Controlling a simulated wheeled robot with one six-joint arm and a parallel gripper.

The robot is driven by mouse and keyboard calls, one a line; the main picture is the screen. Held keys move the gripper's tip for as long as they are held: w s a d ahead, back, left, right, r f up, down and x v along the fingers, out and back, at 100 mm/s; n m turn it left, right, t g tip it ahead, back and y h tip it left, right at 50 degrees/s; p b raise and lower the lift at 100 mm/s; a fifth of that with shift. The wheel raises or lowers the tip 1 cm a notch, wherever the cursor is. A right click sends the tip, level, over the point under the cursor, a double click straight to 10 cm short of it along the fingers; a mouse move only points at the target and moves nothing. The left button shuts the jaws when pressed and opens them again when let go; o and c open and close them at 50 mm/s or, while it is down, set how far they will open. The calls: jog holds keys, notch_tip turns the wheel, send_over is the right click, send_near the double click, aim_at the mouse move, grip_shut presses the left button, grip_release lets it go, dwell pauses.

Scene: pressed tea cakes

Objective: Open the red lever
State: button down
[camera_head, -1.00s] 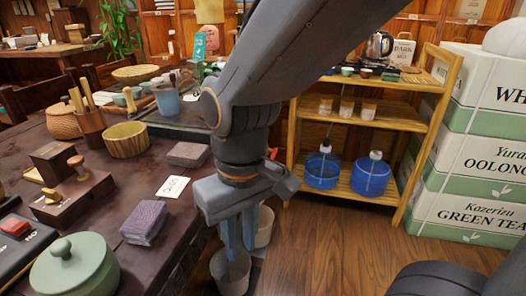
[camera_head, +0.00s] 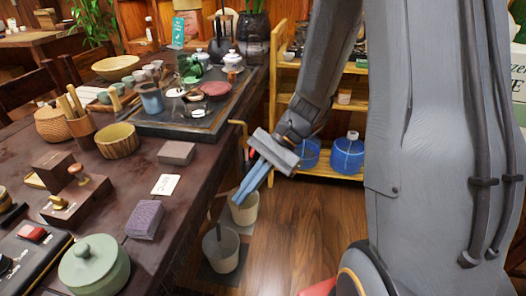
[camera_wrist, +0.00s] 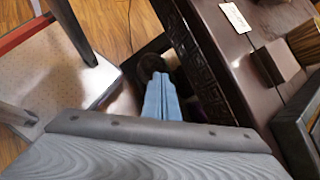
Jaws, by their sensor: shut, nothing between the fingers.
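My gripper (camera_head: 238,198) has blue fingers pressed together, empty, pointing down and left beside the dark table's right edge, above the buckets. In the wrist view its shut fingers (camera_wrist: 162,98) point toward a dark gap beside the table's carved side. A thin brass-coloured fitting (camera_head: 239,123) sticks out from the table's right edge, just beyond my gripper; a small dark and reddish part hangs near it. I cannot tell whether this is the red lever. A red piece (camera_head: 33,232) sits on a black box at the table's near left. No lever shows clearly in the wrist view.
The table (camera_head: 150,215) carries a green lidded pot (camera_head: 93,268), a purple block (camera_head: 145,219) and a tea tray (camera_head: 205,128). Two buckets stand below: a beige one (camera_head: 245,209) and a grey one (camera_head: 222,250). A light-seated chair (camera_wrist: 60,70) is left in the wrist view.

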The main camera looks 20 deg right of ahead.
jog(key=w+d+f+m+t+y+p, duration=0.1)
jog(key=w+d+m+t, duration=0.3)
jog(key=d, duration=0.4)
jog(key=w+d+f+m+t+y+p, duration=0.1)
jog(key=w+d+m+t+p, duration=0.3)
jog(key=d+m, duration=0.4)
jog(key=shift+d+f+m+t+y, duration=0.25)
jog(key=shift+d+m+t+y, duration=0.25)
jog(key=shift+t, duration=0.4)
jog(key=shift+w+a, duration=0.1)
jog(key=shift+w, duration=0.05)
jog(key=w+a+p, duration=0.1)
jog(key=w+a, duration=0.3)
jog(key=a, duration=0.4)
jog(key=shift+w+r, duration=0.3)
jog(key=shift+r, duration=0.05)
